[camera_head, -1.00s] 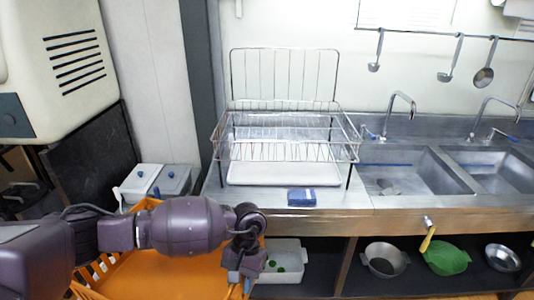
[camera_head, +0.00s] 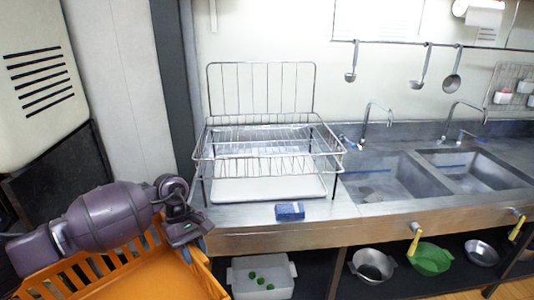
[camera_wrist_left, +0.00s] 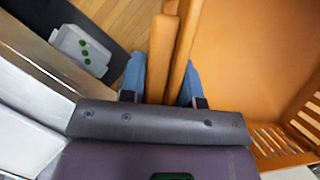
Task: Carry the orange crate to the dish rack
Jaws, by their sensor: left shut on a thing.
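The orange crate (camera_head: 140,282) is at the lower left of the head view, in front of the counter and partly cut off by the picture edge. My left gripper (camera_head: 196,250) is at the crate's right rim. In the left wrist view the blue fingertips of my left gripper (camera_wrist_left: 163,85) stand on both sides of the crate's wall (camera_wrist_left: 164,55) and grip it. The inside of the crate (camera_wrist_left: 235,60) looks empty where it shows. The wire dish rack (camera_head: 270,157) stands on the steel counter, beyond and right of the crate. My right gripper is not in view.
A blue sponge (camera_head: 290,211) lies on the counter (camera_head: 340,209) in front of the rack. Sinks (camera_head: 385,180) are to the right. A white bin with green items (camera_head: 282,286), a steel pot (camera_head: 373,265) and a green bowl (camera_head: 430,259) sit on the shelf below.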

